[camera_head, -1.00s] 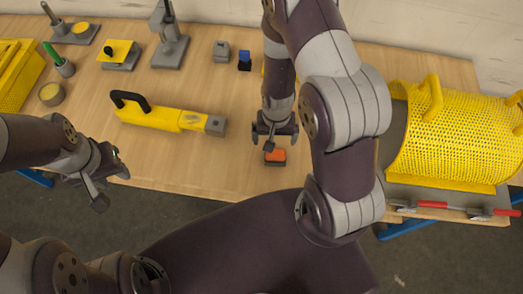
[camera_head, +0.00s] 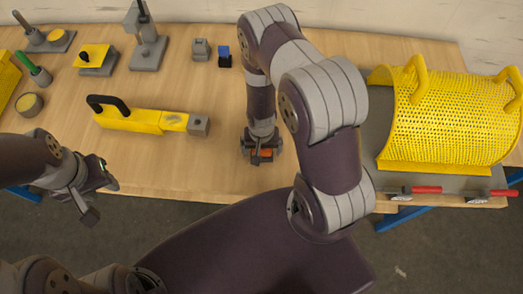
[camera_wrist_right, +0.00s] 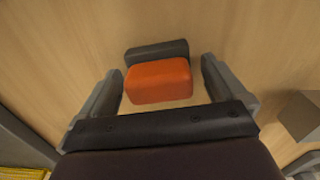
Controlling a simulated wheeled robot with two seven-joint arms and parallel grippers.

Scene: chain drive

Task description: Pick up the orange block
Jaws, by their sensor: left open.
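The orange block (camera_wrist_right: 158,82) sits on the wooden table, with a dark grey part along its far side in the right wrist view. In the head view the orange block (camera_head: 266,153) is partly covered by my right gripper (camera_head: 262,156). In the right wrist view my right gripper (camera_wrist_right: 162,92) is open, with one finger on each side of the block. A small gap shows between the block and each finger. My left gripper (camera_head: 98,200) is open and empty by the table's front left edge, away from the block.
A yellow tool with a black handle (camera_head: 140,117) lies left of my right gripper. A yellow perforated guard (camera_head: 450,120) stands at the right, with red-handled clamps (camera_head: 425,190) in front. A small blue-topped block (camera_head: 224,57) and a grey block (camera_head: 201,49) stand further back.

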